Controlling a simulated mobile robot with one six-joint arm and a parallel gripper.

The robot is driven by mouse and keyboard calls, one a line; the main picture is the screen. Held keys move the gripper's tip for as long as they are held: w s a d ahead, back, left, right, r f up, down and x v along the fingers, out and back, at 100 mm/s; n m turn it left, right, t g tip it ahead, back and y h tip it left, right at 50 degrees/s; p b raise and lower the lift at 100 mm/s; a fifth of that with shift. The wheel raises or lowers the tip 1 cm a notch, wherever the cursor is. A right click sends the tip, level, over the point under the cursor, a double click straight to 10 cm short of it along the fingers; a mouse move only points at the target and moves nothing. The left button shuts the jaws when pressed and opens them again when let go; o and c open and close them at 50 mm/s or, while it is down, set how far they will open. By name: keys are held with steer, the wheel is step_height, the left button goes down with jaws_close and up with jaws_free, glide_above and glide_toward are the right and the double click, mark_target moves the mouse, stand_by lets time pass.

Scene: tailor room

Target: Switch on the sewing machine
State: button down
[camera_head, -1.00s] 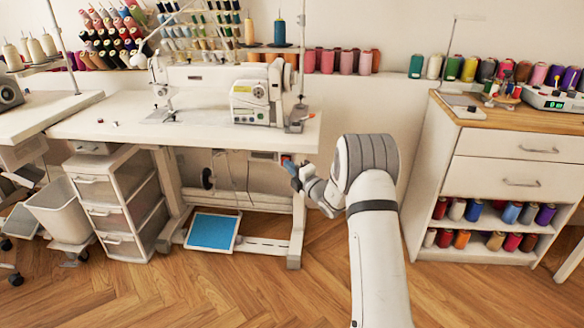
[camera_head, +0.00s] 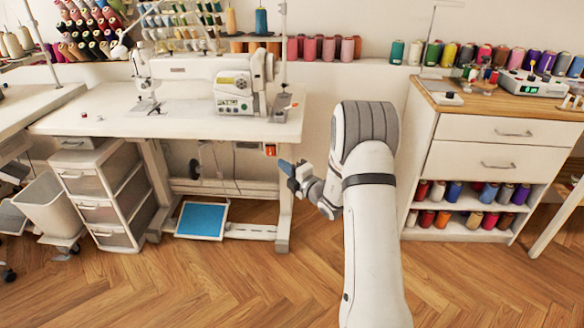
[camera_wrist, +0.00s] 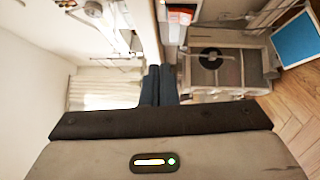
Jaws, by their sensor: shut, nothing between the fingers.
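The white sewing machine (camera_head: 190,82) stands on a white table (camera_head: 105,122) at the left of the head view. A small box with an orange-red switch (camera_head: 270,150) hangs under the table's right end. The switch box also shows at the top of the wrist view (camera_wrist: 180,17). My gripper (camera_head: 285,165) is just right of and slightly below the switch in the head view, apart from it as far as I can see. Its dark blue fingers (camera_wrist: 160,76) are shut and empty. In the wrist view they lie below the switch box in the picture.
A blue foot pedal (camera_head: 202,219) sits under the table. A white drawer unit (camera_head: 97,195) and a bin (camera_head: 50,205) stand to the left. A white cabinet (camera_head: 495,150) with thread spools stands at the right. The wooden floor in front is clear.

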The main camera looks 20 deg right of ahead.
steer(key=shift+r+v, duration=0.15)
steer(key=shift+v, duration=0.75)
steer(key=shift+r+v, duration=0.1)
steer(key=shift+v, duration=0.75)
steer(key=shift+r, duration=0.1)
